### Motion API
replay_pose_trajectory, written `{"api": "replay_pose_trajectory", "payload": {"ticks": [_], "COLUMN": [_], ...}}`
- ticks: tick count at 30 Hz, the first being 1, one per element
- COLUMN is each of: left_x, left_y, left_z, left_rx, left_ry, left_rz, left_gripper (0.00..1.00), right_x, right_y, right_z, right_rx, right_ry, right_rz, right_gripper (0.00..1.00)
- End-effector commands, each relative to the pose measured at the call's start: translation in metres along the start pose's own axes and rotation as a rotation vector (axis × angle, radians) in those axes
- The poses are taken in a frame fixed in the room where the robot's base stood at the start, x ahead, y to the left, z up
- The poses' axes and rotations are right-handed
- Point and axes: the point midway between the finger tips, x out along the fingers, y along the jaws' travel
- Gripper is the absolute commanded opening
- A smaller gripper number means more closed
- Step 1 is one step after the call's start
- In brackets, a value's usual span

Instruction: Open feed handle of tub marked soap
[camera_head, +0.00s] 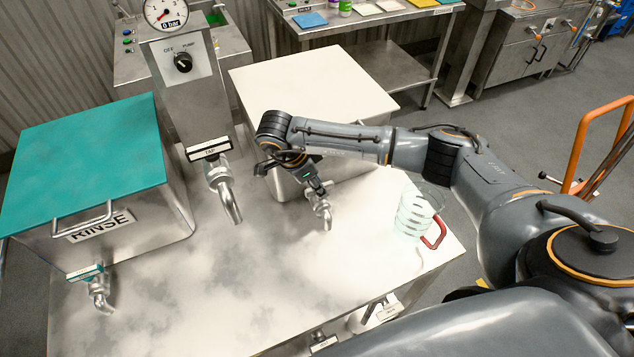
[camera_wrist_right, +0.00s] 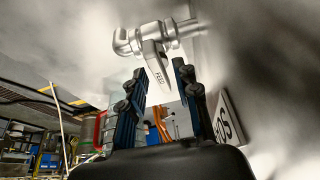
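The tub with the white lid (camera_head: 305,85) stands behind my right arm in the head view. Its metal tap (camera_head: 323,212) sticks out at the front, partly covered by my right gripper (camera_head: 314,186). My open right gripper (camera_wrist_right: 160,72) has one finger on each side of the handle's end; contact is not clear. A sign (camera_wrist_right: 226,122) beside the gripper shows only part of its word, apparently soap. My left gripper is not in view.
A teal-lidded RINSE tub (camera_head: 85,165) with its own tap stands left. A central column carries a gauge (camera_head: 166,12), an OFF/PUMP knob (camera_head: 183,62) and a spout (camera_head: 226,200). A clear jug (camera_head: 413,212) with a red handle stands right on the cloudy-looking worktop (camera_head: 240,290).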

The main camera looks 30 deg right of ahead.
Motion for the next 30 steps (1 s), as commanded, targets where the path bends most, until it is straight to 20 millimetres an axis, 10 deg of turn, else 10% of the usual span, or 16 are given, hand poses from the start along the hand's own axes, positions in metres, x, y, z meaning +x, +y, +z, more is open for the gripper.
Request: {"api": "replay_pose_trajectory", "payload": {"ticks": [4, 30], "left_x": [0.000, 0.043], "left_y": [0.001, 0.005], "left_z": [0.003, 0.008], "left_rx": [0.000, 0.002], "left_ry": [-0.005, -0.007], "left_rz": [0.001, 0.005], "left_gripper": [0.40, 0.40], "right_x": [0.000, 0.004], "right_y": [0.000, 0.002], "right_z": [0.000, 0.001], "right_rx": [0.000, -0.345], "right_ry": [0.000, 0.003], "right_rz": [0.000, -0.145], "right_gripper": [0.00, 0.00]}}
